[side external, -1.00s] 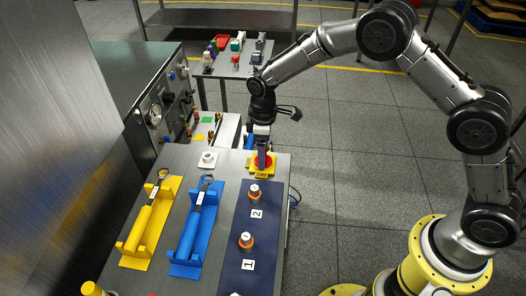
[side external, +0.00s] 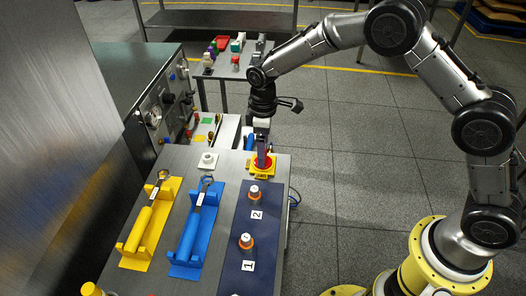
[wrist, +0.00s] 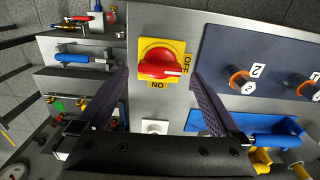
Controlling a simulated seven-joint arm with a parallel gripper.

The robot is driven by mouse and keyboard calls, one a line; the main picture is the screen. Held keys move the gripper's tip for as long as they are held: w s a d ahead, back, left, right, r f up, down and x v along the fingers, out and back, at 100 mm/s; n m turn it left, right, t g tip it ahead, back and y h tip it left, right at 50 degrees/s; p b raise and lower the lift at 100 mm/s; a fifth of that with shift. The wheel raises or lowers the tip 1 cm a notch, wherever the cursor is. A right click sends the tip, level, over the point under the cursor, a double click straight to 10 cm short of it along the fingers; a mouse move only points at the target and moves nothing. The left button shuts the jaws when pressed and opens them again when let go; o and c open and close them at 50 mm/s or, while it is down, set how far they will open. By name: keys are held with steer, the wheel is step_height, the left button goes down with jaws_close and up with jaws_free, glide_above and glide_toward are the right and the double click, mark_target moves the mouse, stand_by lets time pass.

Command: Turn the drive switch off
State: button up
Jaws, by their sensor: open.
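The drive switch is a red rotary knob (wrist: 160,60) on a yellow plate (wrist: 180,48), with OFF printed on the right side and ON, upside down, at the bottom. The knob's handle lies crosswise in the wrist view, with its white-marked end pointing right, toward OFF. In the side external view the switch (side external: 263,169) sits at the panel's far right corner. My gripper (wrist: 158,73) is open, with one dark finger on each side of the knob and visible gaps to it. In the side view my gripper (side external: 262,151) hangs over the switch and partly hides it.
A blue panel (side external: 246,229) with two orange-ringed knobs, numbered 1 and 2, lies beside the switch. A yellow handle (side external: 147,224) and a blue handle (side external: 193,228) are mounted to the left. A white button (side external: 208,160) is near the far edge. Floor to the right is open.

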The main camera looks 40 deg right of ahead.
step_height(320, 180, up, 11)
steer(key=shift+r, duration=0.15)
stand_by(0.4)
steer(key=s+d+r+t, duration=0.2)
steer(key=d+r, duration=0.2)
steer(key=r, duration=0.6)
steer(key=s+d+r+m+t, duration=0.25)
steer(key=s+d+r, duration=0.25)
steer(key=s+r, duration=0.5)
steer(key=s+d+f+m, duration=0.1)
steer(key=s+f+m, duration=0.1)
steer(key=s, duration=0.4)
steer(key=s+d+f+m, duration=0.1)
steer(key=s+f+m, duration=0.1)
steer(key=s+f, duration=0.2)
steer(key=s+d+f+m+t, duration=0.1)
steer(key=s+f, duration=0.3)
steer(key=s, duration=0.6)
steer(key=shift+d+m, duration=0.2)
steer(key=shift+m, duration=0.65)
